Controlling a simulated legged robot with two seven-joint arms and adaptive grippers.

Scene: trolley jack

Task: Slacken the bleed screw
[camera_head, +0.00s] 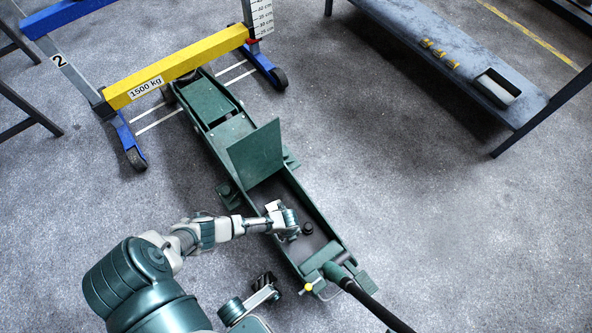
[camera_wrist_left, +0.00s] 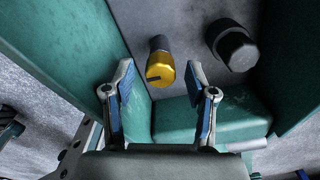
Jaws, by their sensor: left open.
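The green trolley jack (camera_head: 222,133) lies lengthwise on the floor with its lid plate tilted up over an open bay. My left gripper (camera_head: 291,236) reaches into that bay from the left, and its hand covers part of it. In the left wrist view a brass screw head with a dark slot (camera_wrist_left: 160,69), likely the bleed screw, sits just beyond and between the two fingertips. My left gripper (camera_wrist_left: 162,88) is open, with the fingers spread and apart from the screw. In the head view I cannot make out the screw.
A black hex cap (camera_wrist_left: 235,48) stands right of the screw; it also shows in the head view (camera_head: 307,228). The black jack handle (camera_head: 372,303) slopes from the near end, beside a yellow knob (camera_head: 308,287). A yellow beam (camera_head: 190,63) crosses the far end.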

